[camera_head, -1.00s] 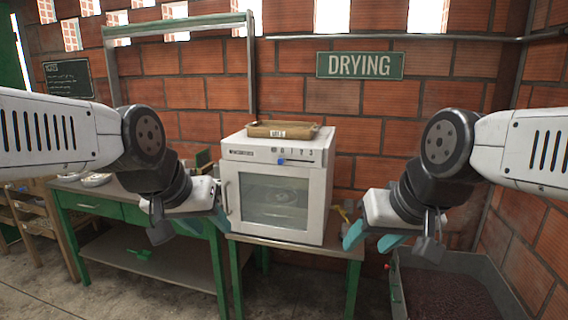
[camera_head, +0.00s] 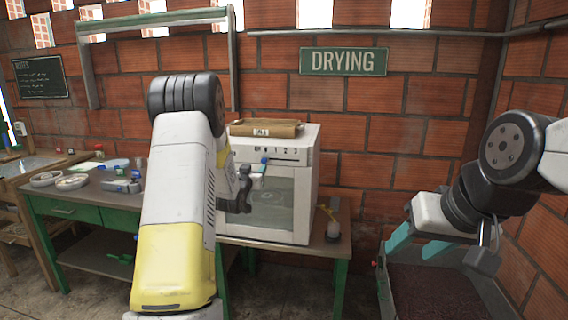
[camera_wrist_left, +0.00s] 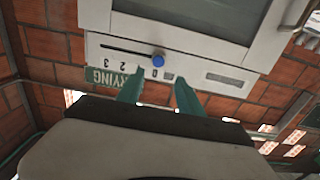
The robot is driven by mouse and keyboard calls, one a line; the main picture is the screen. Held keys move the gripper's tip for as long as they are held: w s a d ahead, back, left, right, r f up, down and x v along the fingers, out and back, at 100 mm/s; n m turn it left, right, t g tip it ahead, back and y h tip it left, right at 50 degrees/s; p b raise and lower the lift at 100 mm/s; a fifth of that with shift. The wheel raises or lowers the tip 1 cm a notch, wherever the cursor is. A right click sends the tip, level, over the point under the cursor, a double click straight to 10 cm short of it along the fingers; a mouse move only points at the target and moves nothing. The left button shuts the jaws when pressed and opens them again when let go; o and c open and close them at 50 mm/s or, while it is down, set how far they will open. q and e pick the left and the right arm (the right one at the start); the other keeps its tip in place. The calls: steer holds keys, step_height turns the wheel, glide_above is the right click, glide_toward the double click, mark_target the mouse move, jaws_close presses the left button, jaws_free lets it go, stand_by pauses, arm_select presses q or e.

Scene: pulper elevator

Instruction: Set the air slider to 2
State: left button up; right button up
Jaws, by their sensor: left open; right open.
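The air slider is a blue knob (camera_wrist_left: 158,61) on a dark slot in the front panel of the white oven (camera_head: 295,175). In the left wrist view the panel is upside down, and the knob sits by the 0 mark, with 2 and 3 further left; the 1 is not clear. My left gripper (camera_wrist_left: 160,90) is open, its teal fingers pointing at the panel, with the knob in line with the gap just beyond the tips; contact cannot be told. In the head view my left arm partly hides the oven. My right gripper (camera_head: 413,252) is open and empty, right of the oven.
A brown tray (camera_head: 266,128) lies on top of the oven. The oven stands on a table (camera_head: 330,240) with a small bottle (camera_head: 333,228) at its right. A green workbench (camera_head: 75,203) with small items is left. A grey bin (camera_head: 493,300) stands below my right gripper.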

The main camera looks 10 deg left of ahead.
mark_target(264, 160)
arm_select(q)
steer(key=w, duration=0.8)
steer(key=shift+w+d+f, duration=0.15)
steer(key=shift+d+f, duration=0.05)
steer(key=shift+d, duration=0.1)
jaws_close()
stand_by(1.1)
